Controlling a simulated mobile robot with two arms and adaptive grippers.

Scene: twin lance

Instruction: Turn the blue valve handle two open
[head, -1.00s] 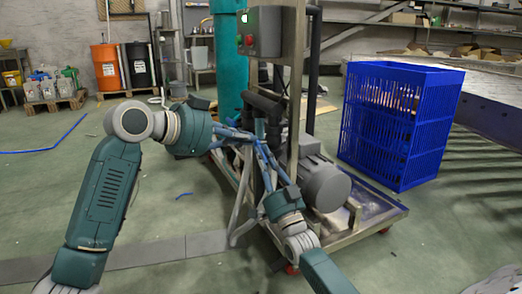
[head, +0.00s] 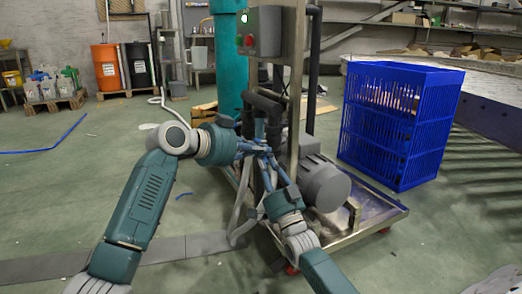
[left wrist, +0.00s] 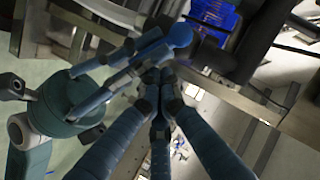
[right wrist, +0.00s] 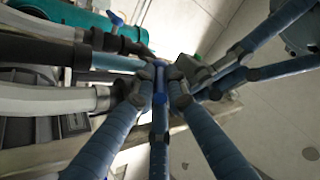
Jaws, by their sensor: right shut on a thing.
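Two arms meet at the pipework of the wheeled skid. My right gripper (head: 268,168) comes up from the lower right. In the right wrist view its fingers (right wrist: 160,78) close on a narrow blue piece, seemingly a blue valve handle (right wrist: 159,88), mostly hidden by the fingers. My left gripper (head: 250,148) is close beside it. Its fingers (left wrist: 157,78) converge at the tips in the left wrist view, and whether they hold anything is unclear. Another blue handle (right wrist: 116,18) stands on the piping at the upper left of the right wrist view, apart from the right fingers.
Hoses with dark couplings (right wrist: 98,97) run close to my right fingers. The skid carries a grey motor (head: 325,184), a steel post and a control box (head: 262,30). A blue crate (head: 395,125) stands to the right. Open floor lies to the left.

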